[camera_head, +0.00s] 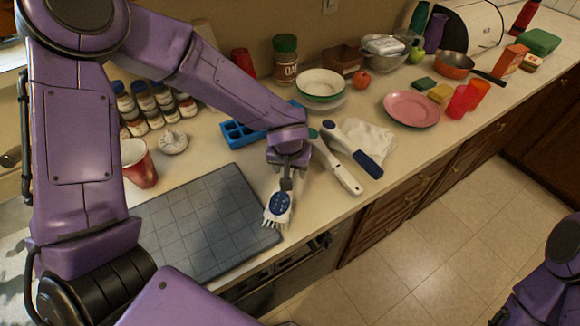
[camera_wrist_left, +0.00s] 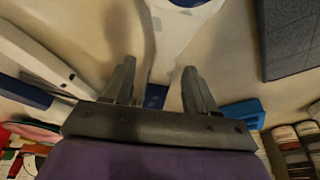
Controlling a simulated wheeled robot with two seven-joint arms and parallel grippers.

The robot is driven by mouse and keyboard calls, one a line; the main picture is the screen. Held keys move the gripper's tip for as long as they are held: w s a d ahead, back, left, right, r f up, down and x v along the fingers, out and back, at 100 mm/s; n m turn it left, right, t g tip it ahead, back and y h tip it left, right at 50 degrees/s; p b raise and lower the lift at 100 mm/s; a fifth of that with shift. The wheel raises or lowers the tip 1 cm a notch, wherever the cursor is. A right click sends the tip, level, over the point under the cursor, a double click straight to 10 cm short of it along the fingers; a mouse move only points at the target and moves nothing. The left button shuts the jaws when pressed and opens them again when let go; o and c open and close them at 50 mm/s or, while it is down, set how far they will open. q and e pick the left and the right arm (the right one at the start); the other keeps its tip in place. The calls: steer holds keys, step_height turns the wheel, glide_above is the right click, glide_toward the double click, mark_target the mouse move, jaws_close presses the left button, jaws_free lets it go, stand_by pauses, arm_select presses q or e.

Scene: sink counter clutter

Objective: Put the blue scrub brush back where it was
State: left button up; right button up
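The blue and white scrub brush (camera_head: 278,206) lies at the right edge of the dark grey mat, its bristles toward the counter's front. Its handle runs back under my left gripper (camera_head: 287,184). In the left wrist view, my left gripper (camera_wrist_left: 158,90) has its fingers apart, with a blue part of the handle (camera_wrist_left: 155,97) showing between them and gaps at the sides. The white part of the brush (camera_wrist_left: 178,32) shows beyond the fingertips. Part of my right arm shows at the lower right of the head view; its gripper is not visible.
A dark grey mat (camera_head: 195,225) lies left of the brush. A blue tray (camera_head: 240,134) is behind. Two other long-handled brushes, one white-handled (camera_head: 342,170) and one blue-handled (camera_head: 366,163), lie to the right by a white cloth (camera_head: 372,134). A red cup (camera_head: 138,165) stands left.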

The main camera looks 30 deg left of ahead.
arm_select(q)
steer(key=shift+s+r, duration=0.15)
steer(key=shift+s, duration=0.1)
steer(key=p+v, duration=0.1)
steer(key=v, duration=1.1)
steer(key=shift+r, duration=0.1)
